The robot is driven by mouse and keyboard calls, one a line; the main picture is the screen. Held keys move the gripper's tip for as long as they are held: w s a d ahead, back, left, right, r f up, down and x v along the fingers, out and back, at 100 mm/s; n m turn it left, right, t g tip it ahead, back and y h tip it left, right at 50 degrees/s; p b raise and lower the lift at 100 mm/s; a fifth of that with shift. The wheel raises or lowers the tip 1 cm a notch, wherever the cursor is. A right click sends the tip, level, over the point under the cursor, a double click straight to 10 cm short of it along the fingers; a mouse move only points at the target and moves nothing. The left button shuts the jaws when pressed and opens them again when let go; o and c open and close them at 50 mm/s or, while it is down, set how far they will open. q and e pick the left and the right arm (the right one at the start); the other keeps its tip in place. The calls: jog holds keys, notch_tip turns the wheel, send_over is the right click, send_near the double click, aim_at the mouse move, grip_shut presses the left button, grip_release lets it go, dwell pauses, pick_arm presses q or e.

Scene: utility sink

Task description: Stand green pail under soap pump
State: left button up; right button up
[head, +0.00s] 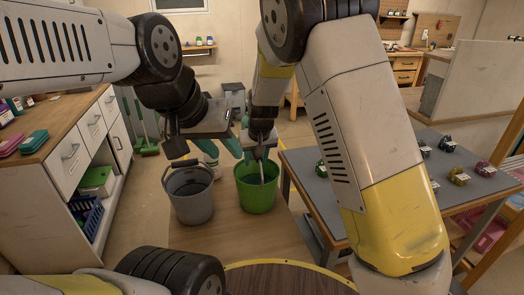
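The green pail (256,196) stands upright right of a grey pail (190,204) on a brown surface. My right gripper (261,150) points down at the green pail's far rim, over its mouth. A thin pale strip shows inside the pail below it; I cannot tell if it is a finger or the handle. Whether this gripper is shut on the rim is unclear. My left gripper (174,148) hangs above the grey pail's far left rim, near its raised handle; its fingers are too dark and small to read. I cannot make out a soap pump; my arms hide much of the back.
A white drawer cabinet (92,130) with a wooden top stands at left. A grey-topped table (313,190) with several small coloured items stands close at right. Teal objects (229,146) sit behind the pails. A green dustpan and broom (145,146) stand at back left.

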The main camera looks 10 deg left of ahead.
jog(key=v, duration=1.2)
jog(key=shift+s+r, duration=0.1)
jog(key=shift+r, duration=0.05)
jog(key=s+d+r+m+t, duration=0.1)
jog(key=s+d+r, duration=0.3)
jog(key=s+d, duration=0.7)
jog(key=s+d+r+m+t, duration=0.1)
jog(key=s+d+r+m, duration=0.2)
jog(key=s+d, duration=0.8)
jog(key=d+r, duration=0.1)
jog(key=d, duration=0.1)
jog(key=shift+d+r, duration=0.3)
